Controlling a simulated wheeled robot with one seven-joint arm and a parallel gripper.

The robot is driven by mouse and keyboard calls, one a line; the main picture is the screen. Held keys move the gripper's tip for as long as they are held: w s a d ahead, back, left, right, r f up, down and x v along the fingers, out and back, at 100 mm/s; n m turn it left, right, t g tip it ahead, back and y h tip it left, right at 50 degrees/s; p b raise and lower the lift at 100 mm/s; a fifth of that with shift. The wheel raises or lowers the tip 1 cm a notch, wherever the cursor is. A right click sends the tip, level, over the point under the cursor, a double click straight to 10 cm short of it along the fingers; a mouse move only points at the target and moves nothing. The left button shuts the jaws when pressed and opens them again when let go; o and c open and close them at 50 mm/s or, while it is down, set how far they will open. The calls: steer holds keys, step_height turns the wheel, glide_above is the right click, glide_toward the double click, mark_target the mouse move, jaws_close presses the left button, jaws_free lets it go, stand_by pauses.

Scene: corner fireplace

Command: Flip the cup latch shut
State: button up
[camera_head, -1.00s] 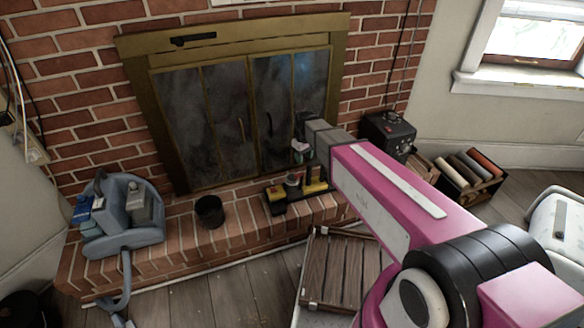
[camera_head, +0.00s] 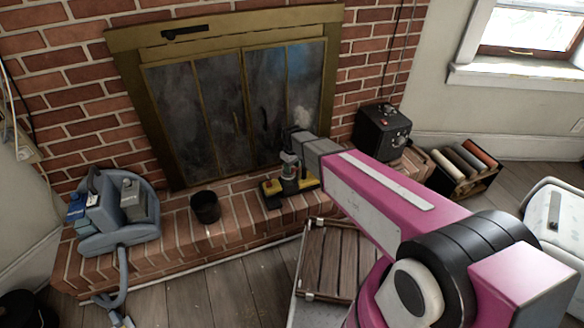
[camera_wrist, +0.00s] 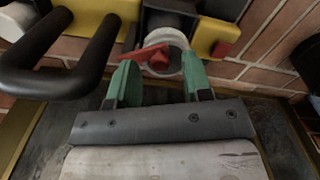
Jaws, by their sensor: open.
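A yellow and black device (camera_head: 272,191) sits on the brick hearth in front of the fireplace. In the wrist view it has a black looped handle (camera_wrist: 60,82), a yellow body (camera_wrist: 215,38) and a pale grey round cup (camera_wrist: 172,40). A red latch (camera_wrist: 146,54) lies at the cup's near side. My gripper (camera_wrist: 160,68) is open, with one green finger on each side of the cup's near part and the latch between or just ahead of the tips. I cannot tell whether a finger touches. In the head view my arm partly hides the device.
A dark round pot (camera_head: 205,207) and a blue-grey machine with a hose (camera_head: 120,215) stand on the hearth to the left. A black box (camera_head: 382,130) stands to the right. A slatted wooden piece (camera_head: 335,262) lies in front of the hearth.

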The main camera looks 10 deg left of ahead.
steer(key=shift+f, duration=0.25)
jaws_close()
steer(key=shift+a, duration=0.1)
steer(key=m, duration=0.3)
steer(key=shift+w+a, duration=0.4)
steer(key=shift+w+a+m, duration=0.15)
steer(key=shift+w+m, duration=0.05)
steer(key=shift+m, duration=0.5)
steer(key=shift+w+a+m, duration=0.15)
steer(key=shift+m, duration=0.55)
